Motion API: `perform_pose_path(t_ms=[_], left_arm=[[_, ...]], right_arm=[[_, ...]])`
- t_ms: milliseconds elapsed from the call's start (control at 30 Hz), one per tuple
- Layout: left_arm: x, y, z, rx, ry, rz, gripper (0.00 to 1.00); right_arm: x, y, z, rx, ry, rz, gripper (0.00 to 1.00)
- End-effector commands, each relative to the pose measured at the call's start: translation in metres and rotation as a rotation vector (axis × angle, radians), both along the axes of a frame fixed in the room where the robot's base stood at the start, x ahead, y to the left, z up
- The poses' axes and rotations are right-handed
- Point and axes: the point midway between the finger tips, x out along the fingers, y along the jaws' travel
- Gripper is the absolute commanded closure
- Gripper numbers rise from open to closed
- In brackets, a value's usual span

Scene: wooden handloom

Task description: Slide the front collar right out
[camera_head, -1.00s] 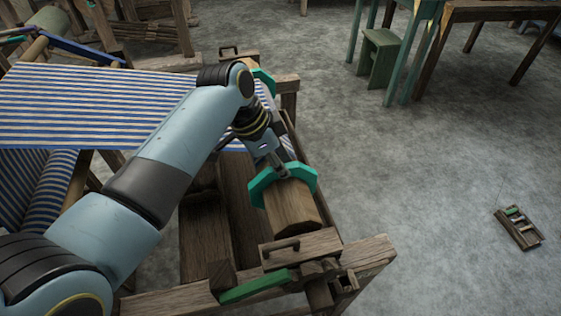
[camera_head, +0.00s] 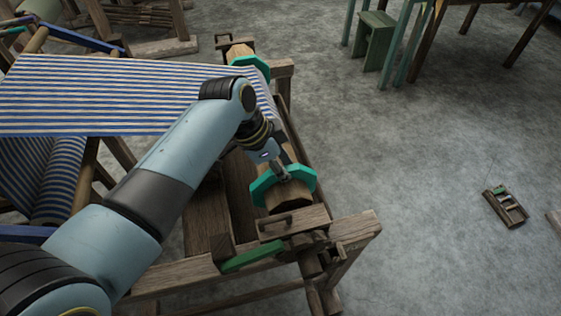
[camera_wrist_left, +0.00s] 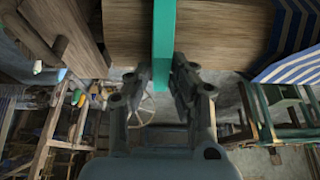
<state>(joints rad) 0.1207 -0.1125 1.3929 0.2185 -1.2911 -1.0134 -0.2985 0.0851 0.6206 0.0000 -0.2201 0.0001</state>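The front collar (camera_head: 262,188) is a green octagonal ring around the wooden beam (camera_head: 287,198), close to the beam's near end. My left gripper (camera_head: 281,172) reaches down onto the collar's top edge. In the left wrist view the two fingers (camera_wrist_left: 168,76) stand on either side of the green collar (camera_wrist_left: 164,36), closed against it. Bare wood of the beam (camera_wrist_left: 222,38) shows on both sides of the collar there. A second green collar (camera_head: 257,65) sits near the far end of the beam. My right gripper is not in view.
A wooden bearing block with a dark handle (camera_head: 293,222) and a green lever (camera_head: 252,256) stand just in front of the collar. Striped blue and white cloth (camera_head: 100,95) stretches left of the beam. A green stool (camera_head: 375,42) stands far off; the floor to the right is mostly clear.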

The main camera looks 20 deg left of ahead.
Motion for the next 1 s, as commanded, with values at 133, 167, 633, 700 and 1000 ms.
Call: perform_pose_path(t_ms=[133,167,633,700,1000], left_arm=[[-0.003,-0.002,-0.002,-0.004,0.01,-0.001,0.61],[-0.003,-0.002,-0.002,-0.003,0.009,-0.002,0.6],[-0.007,0.008,0.024,-0.002,0.001,0.001,0.6],[-0.01,0.013,0.038,-0.001,0.001,0.001,0.6],[-0.024,0.032,0.094,-0.001,0.004,-0.001,0.6]], right_arm=[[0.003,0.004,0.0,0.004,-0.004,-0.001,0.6],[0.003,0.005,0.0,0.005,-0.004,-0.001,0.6],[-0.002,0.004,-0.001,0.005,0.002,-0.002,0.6],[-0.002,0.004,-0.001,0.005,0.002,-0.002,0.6],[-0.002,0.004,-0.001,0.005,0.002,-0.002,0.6]])
